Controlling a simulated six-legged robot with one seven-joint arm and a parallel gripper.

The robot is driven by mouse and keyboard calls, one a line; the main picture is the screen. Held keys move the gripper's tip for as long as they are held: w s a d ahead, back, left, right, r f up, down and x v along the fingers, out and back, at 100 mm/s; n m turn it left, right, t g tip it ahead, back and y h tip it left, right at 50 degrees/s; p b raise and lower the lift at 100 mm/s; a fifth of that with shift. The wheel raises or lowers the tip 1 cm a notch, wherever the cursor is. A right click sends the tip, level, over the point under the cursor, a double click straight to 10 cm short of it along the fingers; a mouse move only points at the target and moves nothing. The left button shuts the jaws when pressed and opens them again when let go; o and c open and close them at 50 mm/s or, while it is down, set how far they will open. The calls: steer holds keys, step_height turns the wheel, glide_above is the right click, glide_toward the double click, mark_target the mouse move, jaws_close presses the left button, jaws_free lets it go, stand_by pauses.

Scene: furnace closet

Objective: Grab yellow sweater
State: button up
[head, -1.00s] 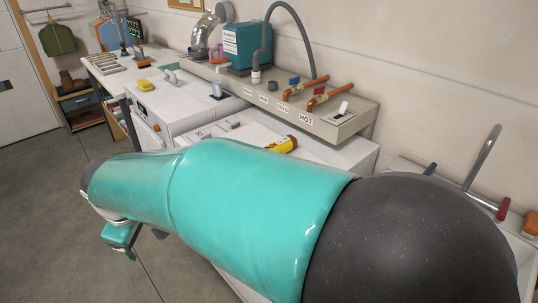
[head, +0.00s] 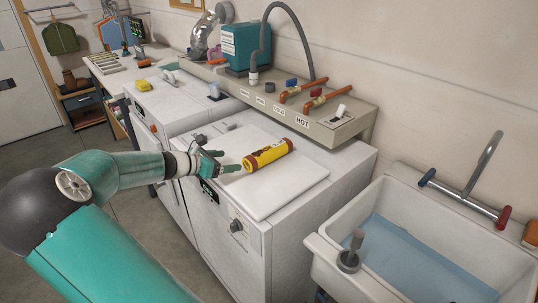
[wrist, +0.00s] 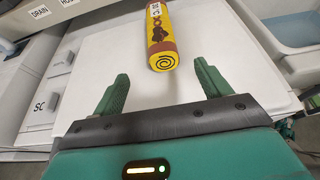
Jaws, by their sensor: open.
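A yellow roll (head: 268,154) with brown ends, a spiral on its end face and a dark pattern lies on the white lid of the nearer machine; it looks like the rolled-up yellow sweater. In the wrist view the roll (wrist: 162,32) lies straight ahead, its near end just beyond and between the fingertips. My gripper (head: 226,161) is open and empty, just left of the roll. It also shows in the wrist view (wrist: 161,74).
A smaller yellow thing (head: 143,86) lies on the farther machine. A beige shelf (head: 345,122) with pipes and valves runs behind the machines. A white sink (head: 420,235) with water stands at right. The lid around the roll is clear.

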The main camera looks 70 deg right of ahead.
mark_target(257, 157)
steer(key=x, duration=1.4)
steer(key=shift+s+r, duration=0.1)
steer(key=shift+s, duration=0.05)
steer(key=shift+a, duration=0.1)
steer(key=shift+c, duration=0.3)
steer(key=c, duration=1.2)
steer(key=shift+o, duration=0.2)
steer(key=shift+r, duration=0.15)
